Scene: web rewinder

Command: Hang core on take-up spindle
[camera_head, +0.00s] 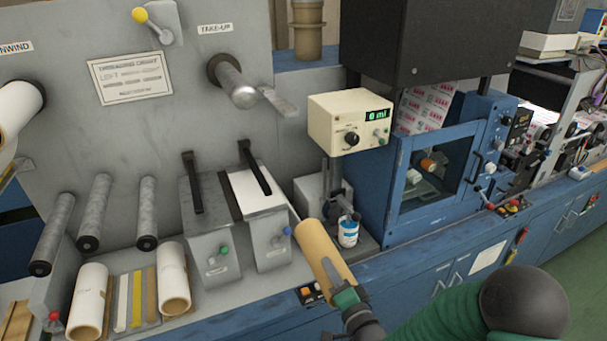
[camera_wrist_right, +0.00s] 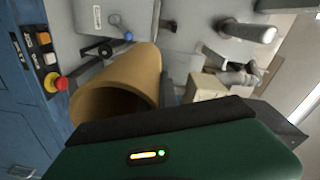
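The core (camera_head: 325,254) is a tan cardboard tube, tilted in the air in front of the machine's blue front edge. My right gripper (camera_head: 345,296) is shut on its lower end. In the right wrist view the core (camera_wrist_right: 132,84) shows its open end toward the lower left; the fingertips are mostly hidden there. The take-up spindle (camera_head: 236,84) is a bare grey metal cylinder on the grey panel under the TAKE-UP label (camera_head: 215,28). It is up and left of the core, apart from it. The spindle (camera_wrist_right: 246,32) also shows at the upper right in the wrist view. My left gripper is not in view.
A cream display box (camera_head: 350,120) stands right of the spindle, above a white-and-blue can (camera_head: 348,231). Two grey lidded boxes with black handles, one here (camera_head: 258,215), stand below the spindle. A lever (camera_head: 279,101) sits beside the spindle.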

